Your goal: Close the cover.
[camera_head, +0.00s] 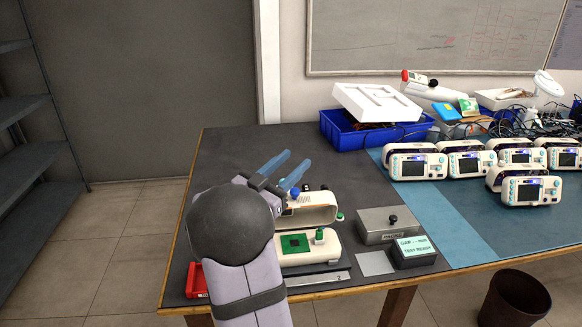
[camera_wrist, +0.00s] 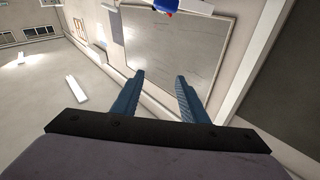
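An opened cream device lies on the dark table in the head view. Its base (camera_head: 326,255) holds a green circuit board (camera_head: 294,243) and has a green-topped knob (camera_head: 320,235). Its cream cover (camera_head: 318,213), with an orange inner edge, stands raised behind the base. My gripper (camera_head: 298,160) is above and slightly left of the cover, its two blue fingers apart and empty. My arm hides the left part of the cover and base. In the wrist view my gripper (camera_wrist: 160,76) is open, with only the room beyond between its fingers; the cover is not visible there.
A red tray (camera_head: 197,281) sits left of the base. A grey lidded box (camera_head: 385,230) and a labelled box (camera_head: 413,256) stand to the right. A blue crate (camera_head: 345,135) is behind. Several finished monitors, including one in front (camera_head: 507,188), stand on the blue mat.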

